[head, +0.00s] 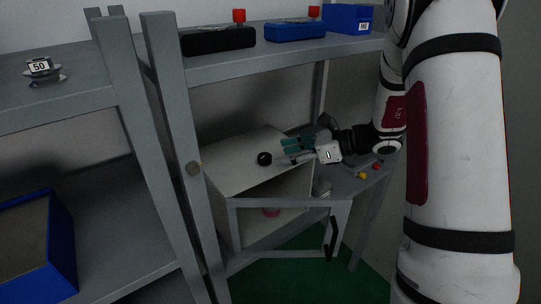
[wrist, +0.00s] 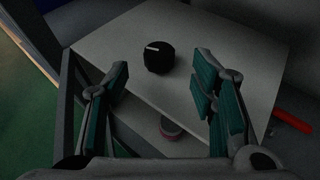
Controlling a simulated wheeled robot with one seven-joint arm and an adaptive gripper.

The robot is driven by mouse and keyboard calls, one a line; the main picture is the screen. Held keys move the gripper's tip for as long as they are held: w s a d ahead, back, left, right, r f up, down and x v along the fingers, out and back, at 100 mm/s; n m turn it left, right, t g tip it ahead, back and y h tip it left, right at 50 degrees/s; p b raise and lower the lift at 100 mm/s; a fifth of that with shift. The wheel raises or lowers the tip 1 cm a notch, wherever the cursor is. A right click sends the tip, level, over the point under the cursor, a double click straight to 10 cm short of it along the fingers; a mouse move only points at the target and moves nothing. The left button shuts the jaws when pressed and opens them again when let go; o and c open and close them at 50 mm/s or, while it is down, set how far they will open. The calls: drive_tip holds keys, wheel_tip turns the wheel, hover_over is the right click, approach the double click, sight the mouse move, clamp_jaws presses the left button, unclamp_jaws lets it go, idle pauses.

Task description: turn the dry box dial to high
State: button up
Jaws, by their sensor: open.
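The dry box (head: 245,158) is a pale box on the lower shelf, its framed door (head: 288,201) swung open at the front. Its black round dial (head: 265,158) stands on the top face. In the wrist view the dial (wrist: 160,56) shows a short white mark at its upper left; no scale labels are readable. My gripper (head: 284,153) is open and empty, just right of the dial in the head view. In the wrist view its teal-padded fingers (wrist: 163,88) are spread apart, with the dial beyond their tips, not touched.
Small red and yellow pieces (head: 369,171) lie on the shelf at right. Black and blue boxes (head: 295,30) line the upper shelf. A grey post (head: 180,150) stands left of the dry box.

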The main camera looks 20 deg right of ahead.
sight(269, 156)
drive_tip(key=shift+p+x, duration=0.35)
drive_tip(key=shift+x, duration=2.45)
drive_tip(key=shift+c, duration=0.6)
drive_tip(key=c, duration=1)
